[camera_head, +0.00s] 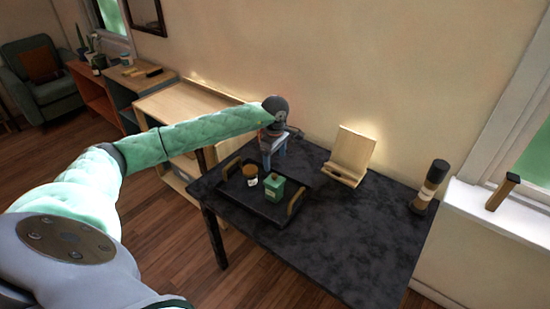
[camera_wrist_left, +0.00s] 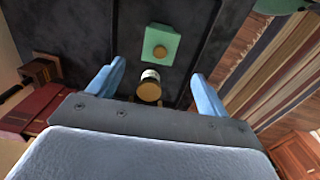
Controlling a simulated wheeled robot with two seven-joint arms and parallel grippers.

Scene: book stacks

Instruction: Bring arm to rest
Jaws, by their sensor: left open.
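My left arm reaches across from the left in the head view. Its gripper (camera_head: 275,154) is open, with blue fingers pointing down over the back left part of the black tray (camera_head: 246,206). In the tray stand a small jar with a brown lid (camera_head: 250,175) and a green box-shaped container with a round knob (camera_head: 275,187). In the left wrist view the open fingers (camera_wrist_left: 157,72) frame the jar (camera_wrist_left: 149,86), which lies between them in the picture; the green container (camera_wrist_left: 161,45) is beyond it. Nothing is seen held. My right gripper is not in view.
The tray rests on a dark table (camera_head: 350,235). A wooden stand (camera_head: 350,156) is at the back, and a dark bottle-like object (camera_head: 429,187) at the right. A hammer-like object (camera_head: 502,191) leans by the window sill. A light wooden shelf (camera_head: 190,103) stands left of the table. The table's front right is clear.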

